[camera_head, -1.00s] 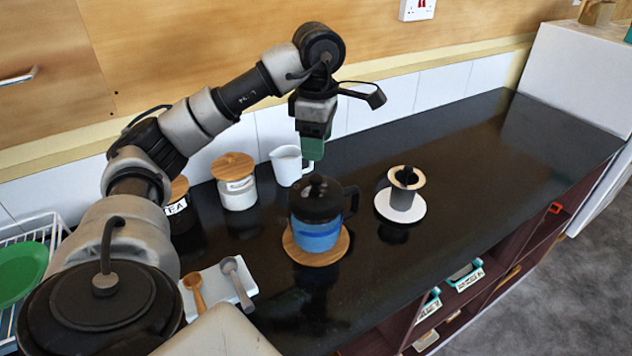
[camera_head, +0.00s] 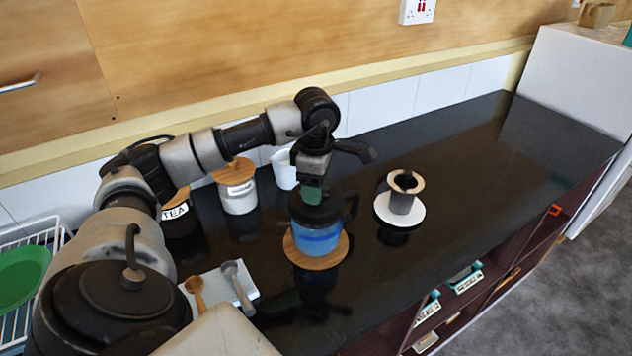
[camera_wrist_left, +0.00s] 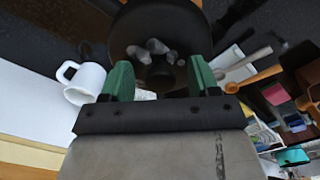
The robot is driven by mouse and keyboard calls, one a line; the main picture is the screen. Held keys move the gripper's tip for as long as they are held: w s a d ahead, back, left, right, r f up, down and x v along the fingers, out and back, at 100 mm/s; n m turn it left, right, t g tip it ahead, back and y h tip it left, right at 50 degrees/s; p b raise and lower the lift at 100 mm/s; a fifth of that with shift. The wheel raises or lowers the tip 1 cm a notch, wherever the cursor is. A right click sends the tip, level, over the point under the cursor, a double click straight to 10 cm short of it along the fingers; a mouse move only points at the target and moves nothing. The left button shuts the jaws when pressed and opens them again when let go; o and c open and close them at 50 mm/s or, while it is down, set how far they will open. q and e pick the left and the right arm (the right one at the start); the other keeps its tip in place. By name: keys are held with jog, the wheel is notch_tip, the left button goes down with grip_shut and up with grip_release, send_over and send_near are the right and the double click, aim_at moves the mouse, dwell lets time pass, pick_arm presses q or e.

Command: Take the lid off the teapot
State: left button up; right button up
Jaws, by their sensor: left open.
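The teapot (camera_head: 318,238) is blue with a black handle and stands upright on a round wooden coaster (camera_head: 291,247) on the black counter. Its black lid (camera_head: 312,212) sits on top. My left gripper (camera_head: 312,192) points down just over the lid and hides the lid's knob in the head view. In the left wrist view the lid (camera_wrist_left: 185,28) is a dark disc, and its dark knob (camera_wrist_left: 158,50) shows between and a little beyond the green fingertips. The left gripper (camera_wrist_left: 163,82) is open, with nothing between its pads. My right gripper is not in view.
A small cup with a dark insert (camera_head: 402,196) stands on a white saucer (camera_head: 400,217) to the right. A white jug (camera_head: 284,170), a wooden-lidded canister (camera_head: 237,190) and a TEA jar (camera_head: 178,218) stand behind left. Two spoons lie on a white tray (camera_head: 215,288). The right counter is clear.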

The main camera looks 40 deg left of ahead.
pick_arm(q)
jog(key=c, duration=1)
